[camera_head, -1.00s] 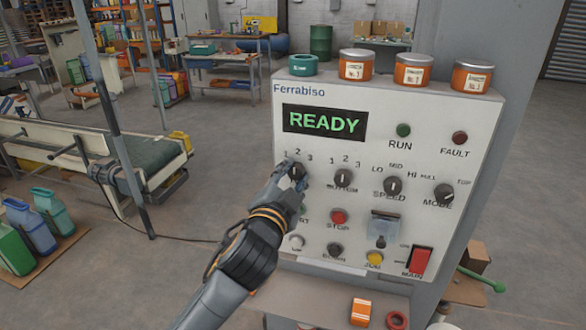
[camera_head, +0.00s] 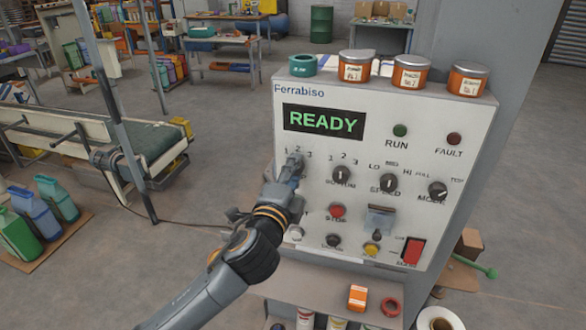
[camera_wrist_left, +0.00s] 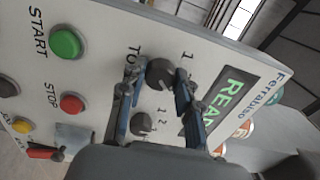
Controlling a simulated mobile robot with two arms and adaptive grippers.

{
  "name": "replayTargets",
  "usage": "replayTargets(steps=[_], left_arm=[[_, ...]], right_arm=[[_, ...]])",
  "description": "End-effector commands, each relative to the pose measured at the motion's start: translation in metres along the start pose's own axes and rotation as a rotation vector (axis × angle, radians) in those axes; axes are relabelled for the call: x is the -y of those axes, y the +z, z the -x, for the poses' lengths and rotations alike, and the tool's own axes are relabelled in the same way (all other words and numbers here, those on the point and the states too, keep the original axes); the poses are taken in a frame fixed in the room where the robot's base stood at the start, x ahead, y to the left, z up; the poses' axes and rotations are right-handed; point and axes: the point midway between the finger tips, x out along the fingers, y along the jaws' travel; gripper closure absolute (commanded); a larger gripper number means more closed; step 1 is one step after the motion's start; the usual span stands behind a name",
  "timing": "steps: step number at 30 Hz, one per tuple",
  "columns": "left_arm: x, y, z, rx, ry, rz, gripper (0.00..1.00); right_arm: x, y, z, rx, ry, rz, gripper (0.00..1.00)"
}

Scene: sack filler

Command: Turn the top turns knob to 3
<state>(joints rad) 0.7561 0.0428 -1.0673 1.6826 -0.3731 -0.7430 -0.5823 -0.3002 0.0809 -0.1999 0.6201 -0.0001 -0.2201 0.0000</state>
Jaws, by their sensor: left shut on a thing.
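The top turns knob is a dark round knob (camera_wrist_left: 160,73) at the upper left of the panel, marked 1, 2 and 3 above it. In the head view my left gripper (camera_head: 290,170) covers most of it. In the wrist view the two blue fingers of my left gripper (camera_wrist_left: 158,88) stand on either side of the knob, shut on it. Which number its pointer faces cannot be told. The bottom turns knob (camera_head: 341,175) is to the right, its pale line roughly upright. My right gripper is not in view.
The white Ferrabiso panel (camera_head: 430,120) shows READY on its display (camera_head: 323,121). The speed knob (camera_head: 388,183), mode knob (camera_head: 437,190), red stop button (camera_head: 337,210) and red main switch (camera_head: 413,251) are close by. Jars stand on top. A conveyor (camera_head: 145,140) is at left.

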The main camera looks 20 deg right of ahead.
Motion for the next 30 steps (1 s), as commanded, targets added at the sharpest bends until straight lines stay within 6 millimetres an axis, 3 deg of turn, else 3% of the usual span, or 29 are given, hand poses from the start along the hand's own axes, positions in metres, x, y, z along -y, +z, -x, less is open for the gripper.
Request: replayTargets(steps=[17,18,21,30], left_arm=[[-0.0005,0.0001,0.0,0.0,0.001,-0.037,0.99],[-0.0006,0.0001,0.0,0.0,0.001,-0.037,0.65],[-0.0005,0.0001,0.0,0.0,0.001,-0.036,0.45],[-0.0004,0.0001,0.0005,0.0,0.001,-0.035,0.44]], right_arm=[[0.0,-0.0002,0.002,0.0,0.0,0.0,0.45],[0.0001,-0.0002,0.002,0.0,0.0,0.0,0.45],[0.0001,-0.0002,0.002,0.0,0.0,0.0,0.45],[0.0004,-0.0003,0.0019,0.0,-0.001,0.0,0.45]])
